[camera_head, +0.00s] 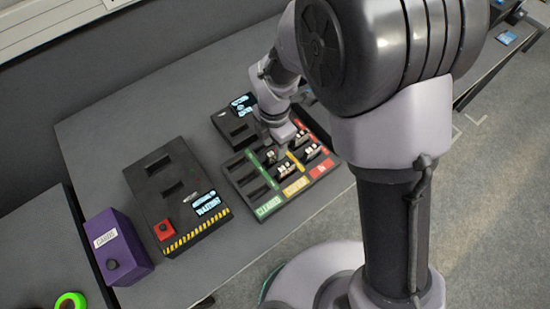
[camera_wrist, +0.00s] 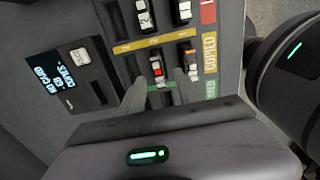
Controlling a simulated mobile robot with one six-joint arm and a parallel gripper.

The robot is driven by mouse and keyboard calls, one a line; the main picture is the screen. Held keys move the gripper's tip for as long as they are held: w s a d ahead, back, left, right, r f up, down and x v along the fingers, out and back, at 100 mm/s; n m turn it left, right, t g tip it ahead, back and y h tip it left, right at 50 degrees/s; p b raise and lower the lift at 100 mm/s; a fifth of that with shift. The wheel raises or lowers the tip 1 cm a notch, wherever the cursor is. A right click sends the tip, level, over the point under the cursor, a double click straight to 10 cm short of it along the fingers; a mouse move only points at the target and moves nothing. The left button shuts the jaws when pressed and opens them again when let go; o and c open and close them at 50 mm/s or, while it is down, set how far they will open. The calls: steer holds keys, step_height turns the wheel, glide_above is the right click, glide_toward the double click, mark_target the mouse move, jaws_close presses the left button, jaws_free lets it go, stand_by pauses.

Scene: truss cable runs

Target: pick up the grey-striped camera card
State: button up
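Several small camera cards stand in the slots of a black tray with green, yellow and red label strips (camera_head: 268,207). In the wrist view, one card with a red mark (camera_wrist: 157,70) and one with an orange top (camera_wrist: 191,62) stand in the nearer row. Two pale cards (camera_wrist: 145,17) (camera_wrist: 185,11) stand in the row beyond. I cannot make out which is grey-striped. My gripper (camera_wrist: 160,83) is open, its fingers apart below the red-marked card, and seems to hold nothing. In the head view my gripper (camera_head: 286,145) hangs over the tray, partly hiding it.
A black reader with a lit screen (camera_head: 228,122) stands behind the tray; its screen also shows in the wrist view (camera_wrist: 58,75). Left of the tray are a black box with a red button (camera_head: 170,185) and a purple box (camera_head: 120,245). The grey tabletop (camera_head: 110,135) is clear at the back left.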

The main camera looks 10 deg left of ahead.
mark_target(271, 160)
steer(key=f+b, duration=0.2)
steer(key=f, duration=0.3)
steer(key=shift+w+f, duration=0.1)
steer(key=shift+w, duration=0.1)
steer(key=shift+c, duration=0.9)
jaws_close()
steer(key=shift+r, duration=0.2)
